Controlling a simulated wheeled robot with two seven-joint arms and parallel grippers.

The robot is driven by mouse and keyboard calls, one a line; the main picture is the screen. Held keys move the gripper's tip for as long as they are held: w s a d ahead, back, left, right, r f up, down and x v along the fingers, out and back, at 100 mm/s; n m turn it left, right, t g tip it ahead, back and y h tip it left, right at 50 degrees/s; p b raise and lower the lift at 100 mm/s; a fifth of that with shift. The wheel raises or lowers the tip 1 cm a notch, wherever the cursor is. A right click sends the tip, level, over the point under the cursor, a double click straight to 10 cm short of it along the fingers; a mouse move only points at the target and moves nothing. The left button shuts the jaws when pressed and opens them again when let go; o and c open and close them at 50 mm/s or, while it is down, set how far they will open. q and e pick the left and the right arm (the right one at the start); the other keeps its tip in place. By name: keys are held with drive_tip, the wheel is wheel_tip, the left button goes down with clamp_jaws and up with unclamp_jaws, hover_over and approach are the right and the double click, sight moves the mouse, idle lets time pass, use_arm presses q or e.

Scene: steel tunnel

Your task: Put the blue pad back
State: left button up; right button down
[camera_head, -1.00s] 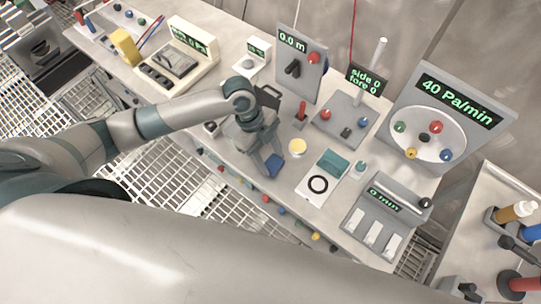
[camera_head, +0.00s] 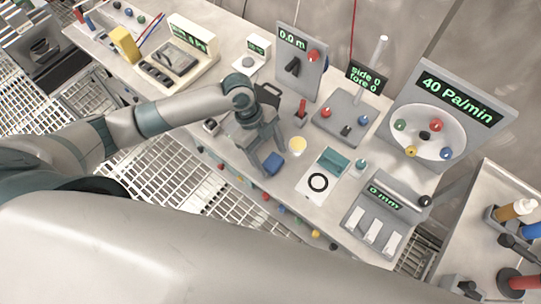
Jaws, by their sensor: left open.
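The blue pad (camera_head: 272,163) is a small dark-blue block on the front part of the steel bench (camera_head: 232,160). My left gripper (camera_head: 266,167) reaches down over the bench from the left. Its jaws are open, with the fingertips right at the pad. I cannot tell whether they touch it. A white card (camera_head: 312,192) with a black ring (camera_head: 318,182) and a teal block (camera_head: 334,162) lies to the right of the pad. My right gripper is not in view.
A pale yellow disc (camera_head: 297,146) and a red lever (camera_head: 301,110) stand close behind the gripper. A sloped console (camera_head: 386,212) with white keys is to the right. Coloured knobs (camera_head: 284,208) line the bench front. A side table (camera_head: 452,250) with bottles stands at far right.

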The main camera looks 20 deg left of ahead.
use_arm(q)
drive_tip(key=b+v, duration=0.2)
drive_tip(key=v, duration=0.9)
drive_tip(key=shift+r+b, duration=0.25)
drive_tip(key=shift+b, duration=0.05)
idle(0.6)
